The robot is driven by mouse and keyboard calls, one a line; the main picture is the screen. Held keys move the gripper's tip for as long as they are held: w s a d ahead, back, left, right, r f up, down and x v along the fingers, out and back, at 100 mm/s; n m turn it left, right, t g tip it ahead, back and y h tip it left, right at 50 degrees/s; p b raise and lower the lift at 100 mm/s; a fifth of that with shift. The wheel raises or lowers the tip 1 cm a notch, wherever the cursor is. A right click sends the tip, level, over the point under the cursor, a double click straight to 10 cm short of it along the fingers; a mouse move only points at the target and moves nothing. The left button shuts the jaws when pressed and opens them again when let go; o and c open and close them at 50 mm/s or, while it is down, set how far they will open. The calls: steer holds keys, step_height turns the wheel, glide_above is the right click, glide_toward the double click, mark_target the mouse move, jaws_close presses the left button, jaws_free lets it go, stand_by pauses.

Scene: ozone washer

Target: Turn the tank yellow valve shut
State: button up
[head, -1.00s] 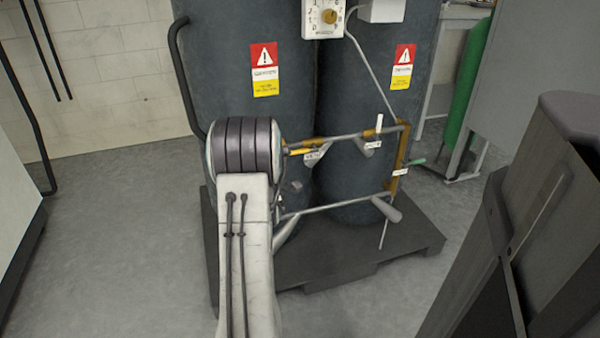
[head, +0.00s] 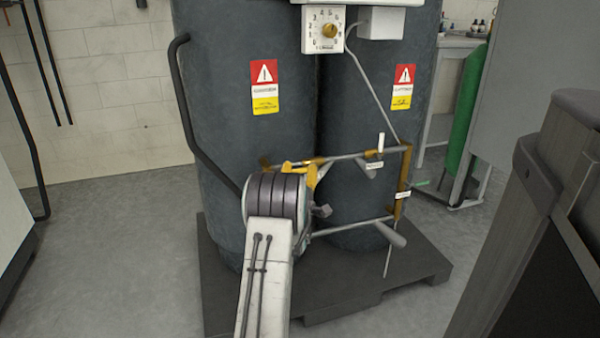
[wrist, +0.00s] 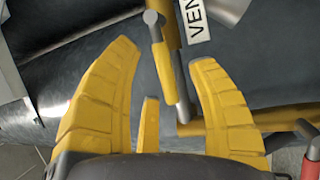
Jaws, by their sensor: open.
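A slim yellow valve handle (wrist: 164,70) with a grey pivot shows in the wrist view, just ahead of my gripper and between its fingertips. It lies beside a yellow pipe and a white label reading "VEN". My gripper (wrist: 164,58) is open, with broad yellow fingers to either side and a short yellow finger between them. I see no clear contact with the handle. In the head view, yellow parts of my gripper (head: 306,172) show at the pipework in front of the dark tanks (head: 235,100); my wrist partly covers them, and the valve handle cannot be made out there.
A pipe frame (head: 404,180) with a grey lever (head: 390,234) stands right of my arm. The tanks stand on a dark pallet (head: 400,280). A black hose (head: 190,110) hangs at left. A dial box (head: 323,29) is above. A red part (wrist: 311,163) is at the wrist view's lower right.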

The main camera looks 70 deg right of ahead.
steer(key=shift+x, duration=0.85)
jaws_close()
stand_by(0.3)
